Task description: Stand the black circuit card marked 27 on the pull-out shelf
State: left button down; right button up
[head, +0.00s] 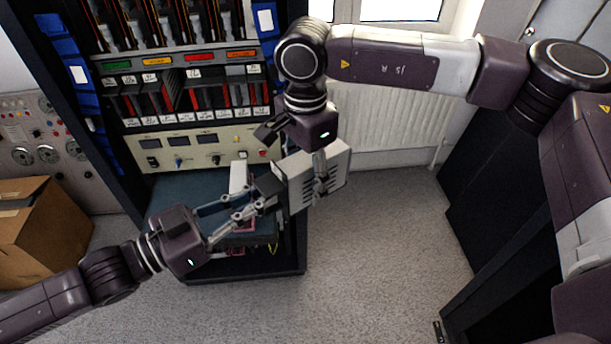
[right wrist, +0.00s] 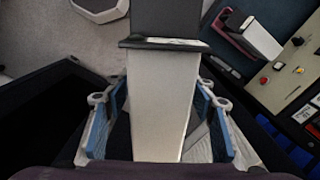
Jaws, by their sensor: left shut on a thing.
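My left gripper (head: 268,192) is shut on a dark piece (head: 272,181), possibly part of a card, above the pull-out shelf (head: 185,190). Its fingertips are partly hidden. I cannot read the number 27. My right gripper (head: 320,182) points down in front of a light grey slotted box (head: 337,165), right of the left fingertips. In the right wrist view its blue-padded fingers (right wrist: 160,110) stand apart around a light grey panel (right wrist: 160,85). Gaps show beside the panel. A black edge with a pale label strip (right wrist: 165,43) crosses the panel's far end.
A white block (head: 238,177) stands at the shelf, close to the left fingers. The rack behind holds a row of black and red cards (head: 190,95) above a control panel (head: 200,145). A cardboard box (head: 40,225) sits at left. The floor (head: 370,260) in front is clear.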

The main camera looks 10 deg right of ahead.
jog(key=c, duration=1)
pick_arm(q)
jog(key=c, duration=2.4)
grip_release()
pick_arm(e)
jog(key=shift+c, duration=0.9)
pick_arm(q)
jog(key=o, duration=0.5)
